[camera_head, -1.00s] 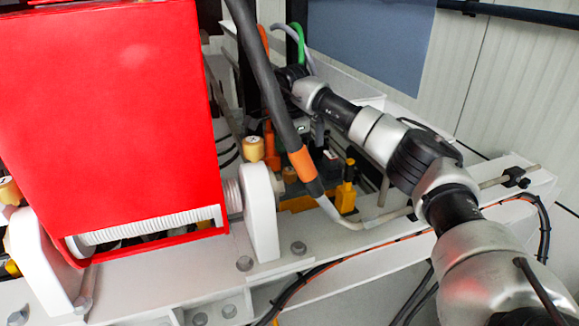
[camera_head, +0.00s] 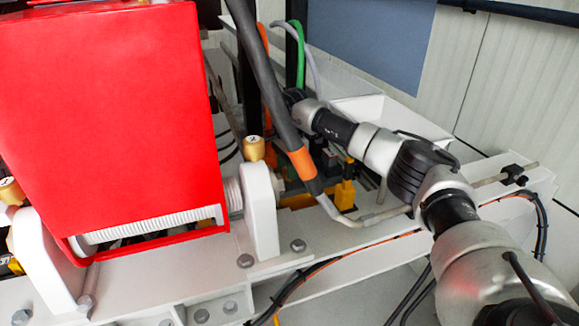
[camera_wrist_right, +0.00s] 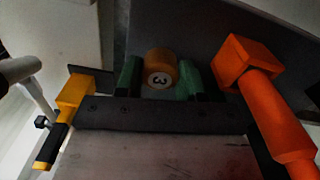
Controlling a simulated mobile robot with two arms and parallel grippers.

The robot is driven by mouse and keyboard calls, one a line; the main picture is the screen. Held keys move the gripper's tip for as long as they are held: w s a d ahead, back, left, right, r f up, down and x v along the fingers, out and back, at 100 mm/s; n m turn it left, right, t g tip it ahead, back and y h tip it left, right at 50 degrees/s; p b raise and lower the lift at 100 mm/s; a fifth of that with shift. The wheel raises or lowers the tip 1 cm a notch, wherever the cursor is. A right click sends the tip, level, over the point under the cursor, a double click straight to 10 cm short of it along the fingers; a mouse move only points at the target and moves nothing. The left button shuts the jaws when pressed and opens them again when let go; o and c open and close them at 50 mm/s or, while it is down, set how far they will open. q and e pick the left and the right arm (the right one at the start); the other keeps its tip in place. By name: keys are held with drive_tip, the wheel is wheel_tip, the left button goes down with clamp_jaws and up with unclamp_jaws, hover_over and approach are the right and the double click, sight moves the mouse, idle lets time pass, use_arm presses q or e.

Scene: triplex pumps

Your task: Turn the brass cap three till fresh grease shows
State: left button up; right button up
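A brass cap (camera_wrist_right: 160,68) marked "3" shows in the right wrist view, standing between the two green fingers of my right gripper (camera_wrist_right: 162,78). One finger lies close along each side of the cap. I cannot tell whether they press on it or leave a small gap. No grease is visible around the cap. In the head view my right arm reaches in behind the dark hose, and its fingers and this cap cannot be made out there. My left gripper is not in view.
Other brass caps stand on the white bearing blocks, one near the middle (camera_head: 254,147) and one at the left edge (camera_head: 10,190). A large red cover (camera_head: 110,110) fills the left. A dark hose with an orange band (camera_head: 302,162) crosses before my right arm.

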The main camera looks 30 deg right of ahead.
drive_tip(key=shift+m, duration=0.5)
drive_tip(key=shift+c, duration=0.3)
